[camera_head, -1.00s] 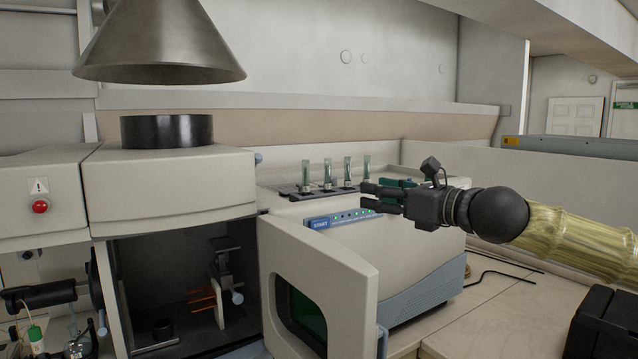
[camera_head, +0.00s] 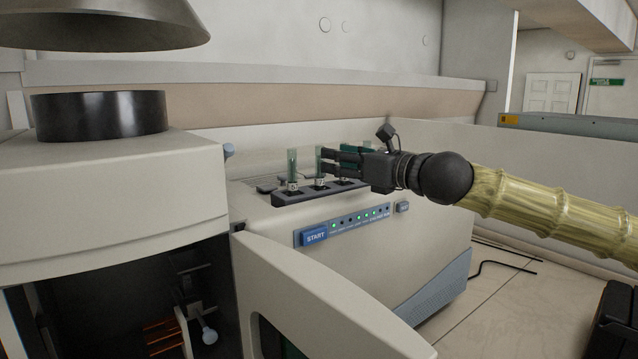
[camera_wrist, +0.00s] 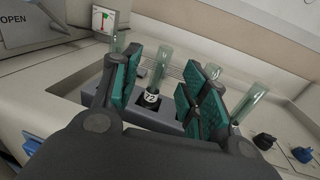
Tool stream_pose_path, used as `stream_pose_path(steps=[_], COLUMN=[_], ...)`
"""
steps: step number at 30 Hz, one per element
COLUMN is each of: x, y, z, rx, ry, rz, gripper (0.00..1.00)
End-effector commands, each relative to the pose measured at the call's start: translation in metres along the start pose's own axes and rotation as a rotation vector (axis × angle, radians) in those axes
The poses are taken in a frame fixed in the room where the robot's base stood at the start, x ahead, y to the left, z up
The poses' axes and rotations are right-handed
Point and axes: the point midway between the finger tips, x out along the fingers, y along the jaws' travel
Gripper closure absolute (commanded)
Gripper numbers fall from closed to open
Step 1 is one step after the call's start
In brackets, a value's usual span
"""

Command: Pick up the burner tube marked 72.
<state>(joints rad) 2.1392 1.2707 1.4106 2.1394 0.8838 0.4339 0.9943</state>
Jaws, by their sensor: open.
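The burner tube marked 72 (camera_wrist: 161,66) is a clear greenish glass tube standing upright in the dark rack (camera_wrist: 75,112), with a black-on-white 72 label at its base. In the wrist view my gripper (camera_wrist: 170,76) is open, with its teal-padded fingers on either side of the line to this tube and a gap showing on both sides. In the head view my gripper (camera_head: 328,160) comes in from the right, level with the tubes. The second tube from the left (camera_head: 319,162), right at the fingertips, appears to be tube 72; its label is unreadable there.
Another tube (camera_wrist: 117,42) stands left of tube 72, and another (camera_wrist: 250,98) stands to the right beside my right finger. The rack sits on the instrument top behind the START panel (camera_head: 345,225). Dark knobs (camera_wrist: 264,140) lie to the right. An open door (camera_head: 300,290) stands in front.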

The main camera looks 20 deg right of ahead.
Motion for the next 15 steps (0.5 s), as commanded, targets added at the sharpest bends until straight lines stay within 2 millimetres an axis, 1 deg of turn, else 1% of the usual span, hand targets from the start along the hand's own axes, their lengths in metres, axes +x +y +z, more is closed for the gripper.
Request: stream_pose_path(steps=[1, 3, 11, 15], x=[0.006, 0.010, 0.019, 0.028], y=[0.000, 0.000, 0.000, -0.002], z=[0.000, -0.001, 0.000, -0.001], rx=[0.000, 0.002, 0.001, 0.002], ry=[0.001, 0.002, 0.001, 0.002], rz=[0.001, 0.001, 0.001, 0.000], gripper=[0.56, 0.56, 0.56, 0.56])
